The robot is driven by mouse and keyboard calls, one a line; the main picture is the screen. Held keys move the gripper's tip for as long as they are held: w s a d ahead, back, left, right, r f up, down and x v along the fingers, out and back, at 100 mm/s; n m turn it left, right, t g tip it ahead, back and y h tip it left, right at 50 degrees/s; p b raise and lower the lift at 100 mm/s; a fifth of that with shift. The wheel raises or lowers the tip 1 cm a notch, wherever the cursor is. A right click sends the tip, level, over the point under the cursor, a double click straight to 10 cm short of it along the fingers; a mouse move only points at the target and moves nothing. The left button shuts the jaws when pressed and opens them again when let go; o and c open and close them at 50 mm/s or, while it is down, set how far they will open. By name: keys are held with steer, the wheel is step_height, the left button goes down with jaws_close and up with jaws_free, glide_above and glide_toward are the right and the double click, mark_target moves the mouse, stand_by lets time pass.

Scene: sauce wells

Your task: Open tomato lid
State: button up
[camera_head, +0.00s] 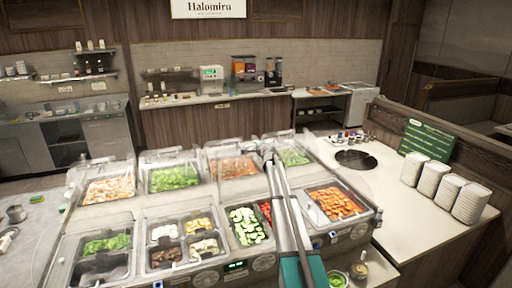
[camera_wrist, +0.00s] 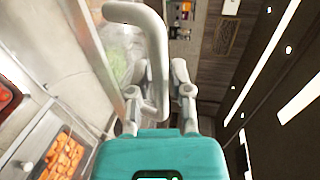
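Red pieces, likely tomato (camera_head: 265,209), show in a narrow front well beside sliced cucumber, partly hidden by my arm. Another well of orange-red food (camera_head: 235,168) lies in the back row under a clear cover; I cannot tell which food it is. My gripper (camera_head: 270,158) is over the back row in the head view, small and unclear there. In the wrist view its two fingers (camera_wrist: 158,88) stand apart, with a thick pale curved handle (camera_wrist: 150,45) rising between them. Gaps show beside the handle; contact is unclear. The lid belonging to this handle is hard to make out.
Orange cubes (camera_head: 335,203) fill the right front well. Lettuce (camera_head: 174,178) and other foods sit in neighbouring wells. White bowl stacks (camera_head: 432,178) and a green sign (camera_head: 428,141) stand on the right counter. A dark round opening (camera_head: 356,160) is nearby.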

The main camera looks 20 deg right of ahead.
steer(key=shift+s, duration=0.1)
stand_by(0.3)
steer(key=s+f+b, duration=0.9)
steer(key=s, duration=0.3)
steer(key=s+a+f+b, duration=0.1)
steer(key=s+f+b, duration=0.8)
steer(key=s, duration=0.3)
steer(key=shift+f+b, duration=0.4)
steer(key=shift+s+a, duration=0.1)
steer(key=shift+s, duration=0.05)
stand_by(0.5)
steer(key=s+r+p, duration=0.9)
steer(key=s+r, duration=0.1)
steer(key=s, duration=0.2)
steer(key=shift+s+a+p, duration=0.2)
steer(key=shift+a+p, duration=0.05)
steer(key=shift+p, duration=0.15)
stand_by(1.7)
steer(key=shift+f, duration=0.1)
stand_by(0.7)
